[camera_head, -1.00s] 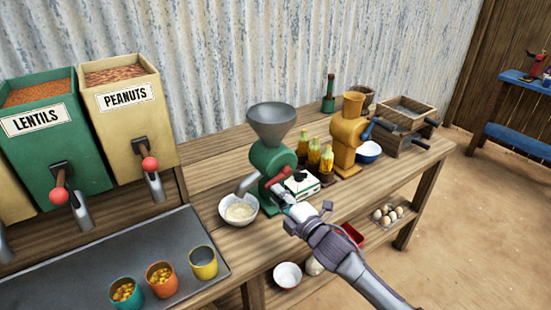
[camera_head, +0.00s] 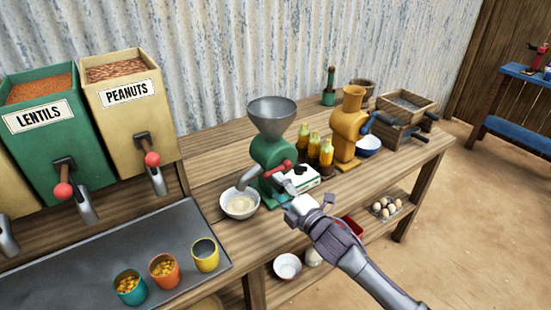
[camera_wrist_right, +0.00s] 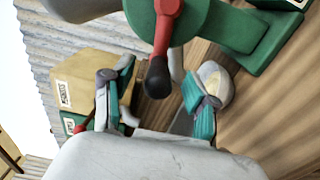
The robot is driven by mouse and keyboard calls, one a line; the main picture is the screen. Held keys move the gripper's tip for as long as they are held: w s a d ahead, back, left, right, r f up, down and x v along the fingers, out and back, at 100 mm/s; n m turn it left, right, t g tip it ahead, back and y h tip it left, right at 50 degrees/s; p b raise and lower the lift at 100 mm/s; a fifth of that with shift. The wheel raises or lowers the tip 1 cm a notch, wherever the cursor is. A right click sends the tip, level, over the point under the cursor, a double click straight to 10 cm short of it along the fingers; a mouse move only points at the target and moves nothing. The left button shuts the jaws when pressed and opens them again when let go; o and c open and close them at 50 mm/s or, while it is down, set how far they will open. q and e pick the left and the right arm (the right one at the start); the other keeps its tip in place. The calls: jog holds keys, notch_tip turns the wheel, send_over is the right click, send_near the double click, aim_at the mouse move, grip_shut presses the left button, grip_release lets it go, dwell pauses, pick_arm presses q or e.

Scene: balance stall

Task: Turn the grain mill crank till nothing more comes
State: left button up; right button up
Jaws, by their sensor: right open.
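The green grain mill (camera_head: 268,153) stands on the wooden table with a wide grey hopper (camera_head: 272,117) on top. I see no grain inside the hopper from here. Its red crank (camera_head: 280,169) is on the side facing my right arm; in the right wrist view the crank's black knob (camera_wrist_right: 157,78) shows up close. A white bowl (camera_head: 228,209) holding pale meal stands below the grey spout. My right gripper (camera_head: 294,206) is open in front of the mill, apart from the knob. In the wrist view, its fingers (camera_wrist_right: 156,100) lie either side of the knob. My left gripper is out of view.
Dispensers and a grey tray (camera_head: 100,262) with cups are at left. A lower shelf holds eggs (camera_head: 386,208).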

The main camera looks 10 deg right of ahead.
jog(key=p+v, duration=0.1)
jog(key=v, duration=0.6)
jog(key=shift+r+p, duration=0.1)
jog(key=shift+p, duration=0.2)
